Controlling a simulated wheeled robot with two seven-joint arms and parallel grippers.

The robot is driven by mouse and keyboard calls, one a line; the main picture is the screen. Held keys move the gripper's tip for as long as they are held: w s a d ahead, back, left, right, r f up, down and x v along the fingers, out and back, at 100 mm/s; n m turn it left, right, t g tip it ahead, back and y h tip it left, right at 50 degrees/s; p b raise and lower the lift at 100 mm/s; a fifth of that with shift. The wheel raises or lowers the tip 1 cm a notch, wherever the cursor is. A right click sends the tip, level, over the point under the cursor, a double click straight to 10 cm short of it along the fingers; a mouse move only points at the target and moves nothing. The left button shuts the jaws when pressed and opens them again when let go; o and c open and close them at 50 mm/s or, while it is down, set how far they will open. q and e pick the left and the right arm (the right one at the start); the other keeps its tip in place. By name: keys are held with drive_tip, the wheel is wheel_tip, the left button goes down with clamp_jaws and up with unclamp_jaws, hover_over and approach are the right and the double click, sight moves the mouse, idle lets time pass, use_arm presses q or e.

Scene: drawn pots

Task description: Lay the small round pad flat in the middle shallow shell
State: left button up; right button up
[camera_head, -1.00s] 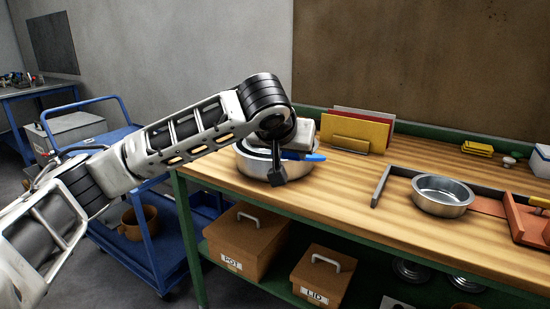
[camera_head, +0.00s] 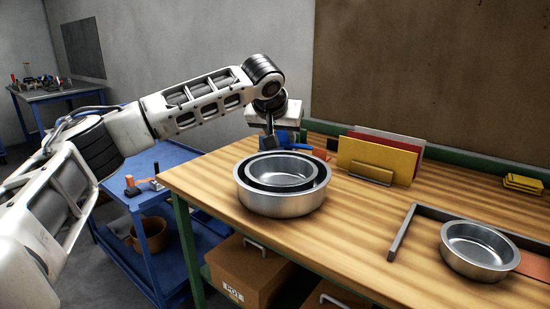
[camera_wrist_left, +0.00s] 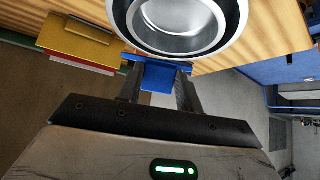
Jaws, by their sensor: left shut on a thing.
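My left gripper (camera_head: 272,130) hangs just behind the nested round metal shells, near the bench's far left edge. It is shut on a blue piece (camera_wrist_left: 160,76), which shows between its fingers in the left wrist view and partly in the head view (camera_head: 288,139). A wide silver shell (camera_head: 283,206) stands on the bench. A smaller shallow shell (camera_head: 290,173) sits inside it, with a dark ring between them. The inner shell looks empty. Another round metal shell (camera_head: 479,262) stands at the right. I cannot make out the round pad. My right gripper is not in view.
Yellow and red upright plates (camera_head: 378,160) stand in a holder behind the shells. A grey angle bracket (camera_head: 402,235) lies left of the right shell. Yellow blocks (camera_head: 523,184) lie at the back right.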

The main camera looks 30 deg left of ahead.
use_arm(q)
drive_tip(key=w+a+f+p, duration=0.1)
drive_tip(key=w+a+f, duration=0.1)
drive_tip(key=f, duration=0.6)
drive_tip(key=shift+w+a+f, duration=0.2)
drive_tip(key=shift+a+f, duration=0.05)
drive_tip(key=shift+a, duration=0.5)
drive_tip(key=shift+f, duration=0.3)
drive_tip(key=shift+f, duration=0.3)
drive_tip(key=o, duration=1)
drive_tip(key=shift+c, duration=0.2)
